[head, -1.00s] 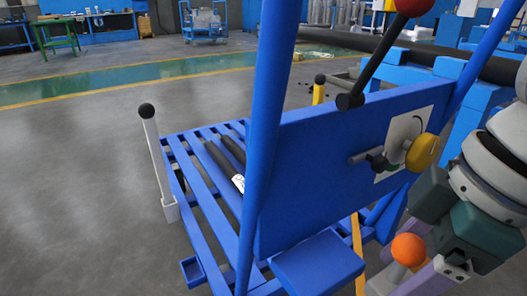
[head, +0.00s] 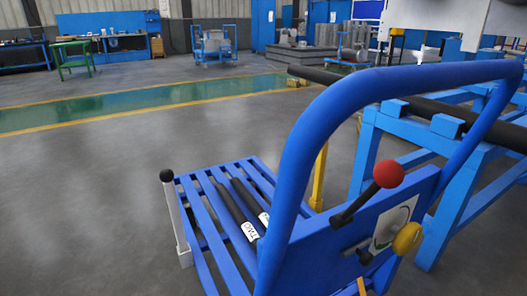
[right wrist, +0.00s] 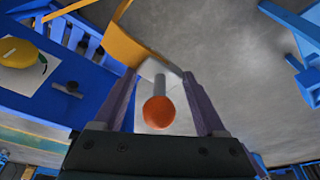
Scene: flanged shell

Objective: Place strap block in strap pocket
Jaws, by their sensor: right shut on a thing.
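In the right wrist view my right gripper (right wrist: 160,82) has its two purple fingers on either side of a pale block, which I take as the strap block (right wrist: 149,69). A grey stem with an orange ball (right wrist: 159,112) stands out from it towards the camera. A yellow-orange strap (right wrist: 135,45) runs beside the fingertips; whether it is joined to the block I cannot tell. The strap pocket cannot be made out in either current view. My left gripper is not in view, and neither arm shows in the head view.
A blue slatted cart (head: 215,208) carries black rolls (head: 236,208) with white labels. Its blue handle (head: 330,110) and upright panel (head: 330,252), with a red-balled lever (head: 388,174) and yellow knob (head: 407,237), stand close. A blue frame (head: 450,195) is at right. Grey floor at left is clear.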

